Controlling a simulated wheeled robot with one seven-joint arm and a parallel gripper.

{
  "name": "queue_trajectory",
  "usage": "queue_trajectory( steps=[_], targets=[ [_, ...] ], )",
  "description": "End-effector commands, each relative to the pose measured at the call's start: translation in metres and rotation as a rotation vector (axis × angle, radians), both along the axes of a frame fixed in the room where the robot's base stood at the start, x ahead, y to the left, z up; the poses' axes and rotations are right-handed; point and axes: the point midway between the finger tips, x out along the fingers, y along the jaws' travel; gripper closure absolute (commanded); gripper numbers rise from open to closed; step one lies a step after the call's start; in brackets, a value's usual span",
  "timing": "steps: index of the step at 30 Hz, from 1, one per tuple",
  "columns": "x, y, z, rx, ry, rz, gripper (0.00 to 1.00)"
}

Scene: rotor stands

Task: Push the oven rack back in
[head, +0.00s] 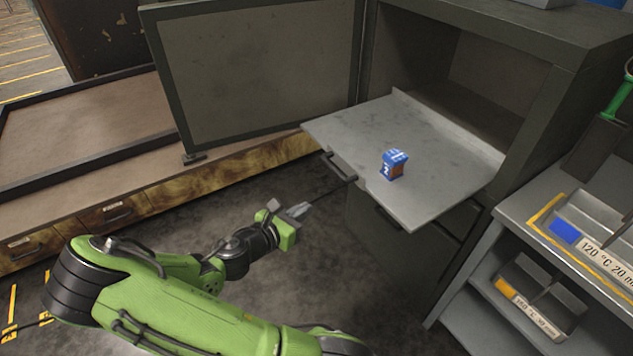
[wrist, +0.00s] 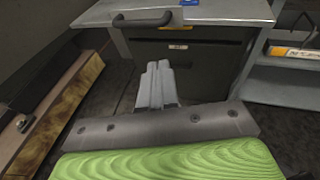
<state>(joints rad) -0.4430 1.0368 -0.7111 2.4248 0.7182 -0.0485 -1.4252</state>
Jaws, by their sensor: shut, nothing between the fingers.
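The oven rack (head: 345,130) is a flat grey metal sheet that sticks out of the open dark oven cabinet (head: 535,115). A dark bar handle (head: 338,168) is on its front edge; the handle also shows at the top of the wrist view (wrist: 142,19). A small blue and orange block (head: 394,165) marked with a 2 stands on the rack. My gripper (head: 300,210) is shut and empty, in front of and below the rack's front edge, apart from the handle. In the wrist view the closed fingers (wrist: 157,85) point toward the cabinet front below the rack.
The oven door (head: 262,75) stands swung open to the left. A low wooden drawer bench (head: 90,130) is at the left. A grey shelf with labelled trays (head: 595,235) stands close on the right. Dark floor lies free between my arm and the cabinet.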

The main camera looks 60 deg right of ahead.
Motion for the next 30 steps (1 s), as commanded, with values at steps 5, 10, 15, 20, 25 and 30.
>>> queue_trajectory(
  steps=[5, 10, 15, 20, 25, 30],
  targets=[
    [-0.004, -0.031, -0.011, 0.001, -0.005, -0.009, 1.00],
    [-0.007, -0.068, -0.021, 0.002, -0.005, -0.010, 1.00],
    [-0.009, -0.103, -0.026, 0.001, -0.007, -0.009, 1.00],
    [-0.010, -0.125, -0.024, 0.002, -0.008, -0.006, 1.00],
    [-0.010, -0.132, -0.022, 0.003, -0.006, -0.004, 1.00],
    [-0.010, -0.132, -0.022, 0.003, -0.006, -0.004, 1.00]
  ],
)
